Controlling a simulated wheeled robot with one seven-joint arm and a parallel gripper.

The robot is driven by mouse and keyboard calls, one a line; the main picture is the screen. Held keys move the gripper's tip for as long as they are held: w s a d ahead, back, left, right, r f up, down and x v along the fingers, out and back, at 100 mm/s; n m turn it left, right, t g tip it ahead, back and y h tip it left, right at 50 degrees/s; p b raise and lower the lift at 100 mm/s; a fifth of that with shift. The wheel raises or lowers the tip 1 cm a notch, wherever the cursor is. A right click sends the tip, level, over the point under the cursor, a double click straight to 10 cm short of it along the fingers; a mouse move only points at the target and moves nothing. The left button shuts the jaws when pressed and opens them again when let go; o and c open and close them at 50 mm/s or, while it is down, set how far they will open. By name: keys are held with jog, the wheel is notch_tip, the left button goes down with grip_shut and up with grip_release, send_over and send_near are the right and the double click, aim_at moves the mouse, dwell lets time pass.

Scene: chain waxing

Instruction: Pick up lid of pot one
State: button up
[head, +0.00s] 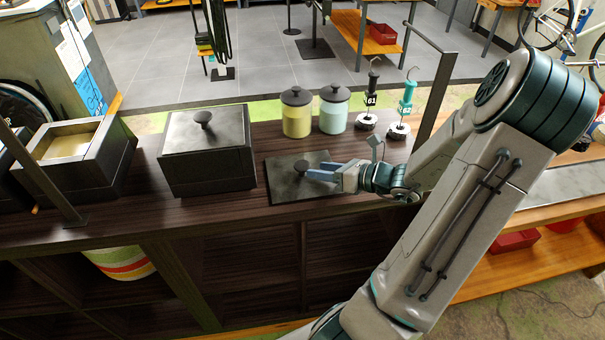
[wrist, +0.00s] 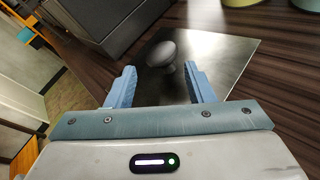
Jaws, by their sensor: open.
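A flat dark square lid (head: 280,187) with a round knob (head: 301,166) lies on the dark wooden bench. It also shows in the wrist view as a grey plate (wrist: 225,52) with its knob (wrist: 160,53). My gripper (head: 309,174) reaches in low from the right over this lid. Its two blue fingers are apart, and in the wrist view my gripper (wrist: 160,72) has the knob centred just beyond the fingertips. Nothing is held between them. Whether the fingertips touch the lid I cannot tell.
A square pot with a knobbed lid (head: 208,150) stands left of the flat lid. An open pot (head: 85,155) with yellowish contents is farther left. Yellow (head: 296,115) and pale green (head: 333,112) jars and two small hooked stands (head: 368,119) (head: 400,130) are behind.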

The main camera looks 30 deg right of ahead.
aim_at(302, 171)
jog(key=x, duration=0.4)
jog(key=shift+w+f, duration=0.1)
jog(key=shift+f, duration=0.15)
jog(key=c, duration=0.9)
jog(key=shift+r, duration=0.15)
